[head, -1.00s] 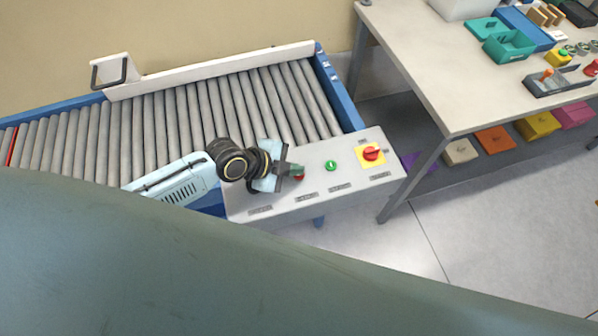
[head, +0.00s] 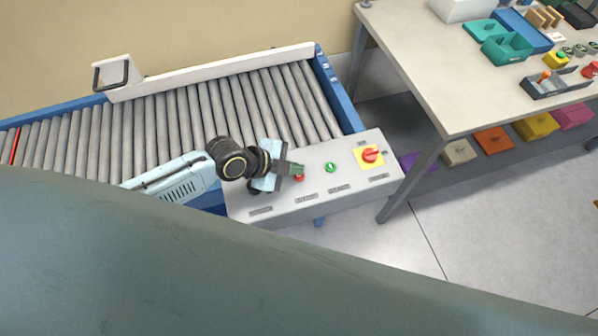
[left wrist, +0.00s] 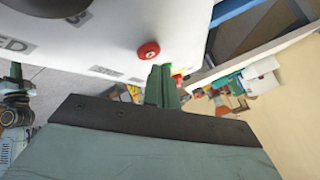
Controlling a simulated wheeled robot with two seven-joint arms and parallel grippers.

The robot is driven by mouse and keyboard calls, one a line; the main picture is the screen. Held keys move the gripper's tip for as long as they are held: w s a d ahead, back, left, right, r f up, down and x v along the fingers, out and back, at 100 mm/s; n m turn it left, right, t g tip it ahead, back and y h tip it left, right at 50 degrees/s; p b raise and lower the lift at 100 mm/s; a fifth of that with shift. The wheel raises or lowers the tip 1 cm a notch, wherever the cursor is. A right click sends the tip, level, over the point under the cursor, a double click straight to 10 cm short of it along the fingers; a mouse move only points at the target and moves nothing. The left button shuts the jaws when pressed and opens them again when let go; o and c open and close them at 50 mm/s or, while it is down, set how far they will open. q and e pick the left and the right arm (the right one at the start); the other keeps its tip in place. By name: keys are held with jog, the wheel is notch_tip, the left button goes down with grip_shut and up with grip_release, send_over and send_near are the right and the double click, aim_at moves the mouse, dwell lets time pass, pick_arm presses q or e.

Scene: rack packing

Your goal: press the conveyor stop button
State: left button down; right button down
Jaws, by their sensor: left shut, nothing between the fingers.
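The control panel (head: 285,200) is a pale grey box at the end of the roller conveyor. A red button (head: 299,177) sits on it, partly covered by the fingertips of my left gripper (head: 296,170). The red button also shows in the left wrist view (left wrist: 149,50), round and raised from the panel. My left gripper is shut and empty, its green fingertips (left wrist: 162,80) close beside the button; I cannot tell whether they touch it.
The roller conveyor (head: 180,125) runs off to the left, with a white side guide (head: 220,70) at the back. A work table (head: 430,65) with bins and parts stands to the right, coloured bins on its lower shelf. Open floor lies between panel and table.

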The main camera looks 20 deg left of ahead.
aim_at(294, 177)
pick_arm(q)
jog(key=shift+r, duration=0.1)
notch_tip(294, 177, up, 5)
jog(key=p, duration=0.4)
jog(key=shift+p, duration=0.3)
jog(key=shift+s, duration=0.1)
dwell(0.5)
